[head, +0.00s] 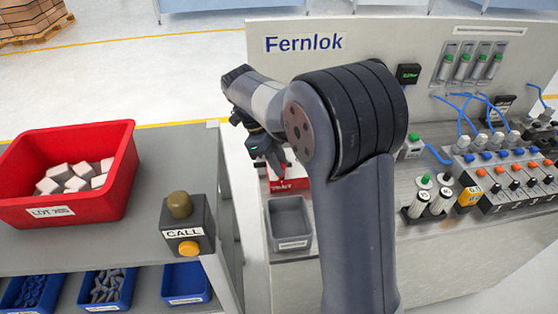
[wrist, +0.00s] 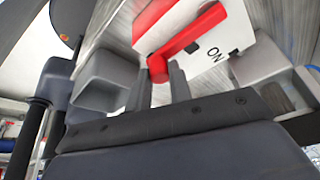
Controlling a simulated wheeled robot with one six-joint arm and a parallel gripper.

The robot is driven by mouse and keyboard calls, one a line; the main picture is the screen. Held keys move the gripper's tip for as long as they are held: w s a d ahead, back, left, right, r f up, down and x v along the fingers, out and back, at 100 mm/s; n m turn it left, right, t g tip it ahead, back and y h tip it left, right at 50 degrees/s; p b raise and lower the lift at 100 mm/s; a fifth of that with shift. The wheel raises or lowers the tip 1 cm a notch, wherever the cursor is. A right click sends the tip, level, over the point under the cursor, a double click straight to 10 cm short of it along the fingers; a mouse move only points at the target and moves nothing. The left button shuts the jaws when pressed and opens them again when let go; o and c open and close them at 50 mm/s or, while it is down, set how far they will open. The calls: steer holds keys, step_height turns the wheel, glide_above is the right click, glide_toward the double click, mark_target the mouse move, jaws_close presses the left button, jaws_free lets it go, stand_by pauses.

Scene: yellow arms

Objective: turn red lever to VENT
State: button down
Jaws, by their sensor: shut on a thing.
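The red lever (wrist: 187,38) shows in the wrist view, mounted on a white block (wrist: 228,42) marked "ON". Its near end sits between the two fingertips of my gripper (wrist: 161,80), which is shut on it. No VENT mark is readable. In the head view my gripper (head: 268,155) reaches down at the red-and-white unit (head: 290,184) on the Fernlok bench. My arm hides part of that unit, and the lever's position is hard to make out there.
A grey bin (head: 290,222) stands just in front of the unit. Valves, bottles and blue hoses (head: 480,105) crowd the bench at right. A red bin of pale blocks (head: 70,175) and a CALL box (head: 186,225) are on the left table.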

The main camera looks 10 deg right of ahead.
steer(key=c, duration=1.3)
jaws_free()
steer(key=p+v, duration=0.1)
steer(key=v, duration=1)
steer(key=shift+f, duration=0.1)
steer(key=shift+o, duration=0.7)
